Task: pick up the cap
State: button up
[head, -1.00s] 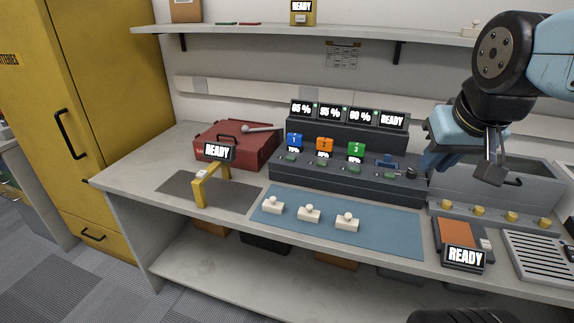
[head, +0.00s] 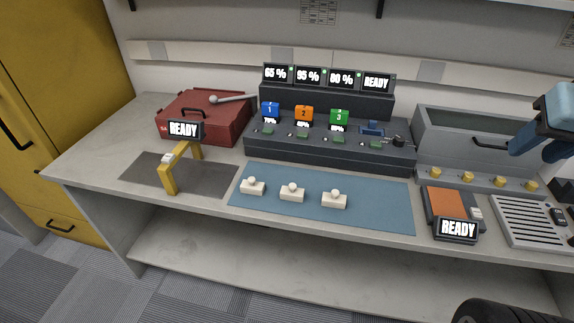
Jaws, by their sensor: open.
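I cannot tell for certain which thing is the cap. Three small cream pieces with round knobs on top stand in a row on a blue mat: the left piece (head: 253,187), the middle piece (head: 292,193) and the right piece (head: 334,200). A small round black piece (head: 398,141) sits at the right end of the dark charging console (head: 330,158). My gripper (head: 540,146) is only partly in view at the right edge, open, above the grey bin and well away from the cream pieces. Its right part is cut off by the frame.
The blue mat (head: 385,208) has free room on its right. A yellow stand (head: 170,178) with a READY sign is on the left, before a red case (head: 205,113). An orange-topped device (head: 447,204) and grey bin (head: 450,122) stand at the right.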

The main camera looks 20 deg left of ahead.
aim_at(250, 185)
jog(key=z, duration=0.05)
jog(key=k, duration=1.05)
jog(key=u, duration=0.45)
jog(key=i, duration=1)
jog(key=z, duration=0.05)
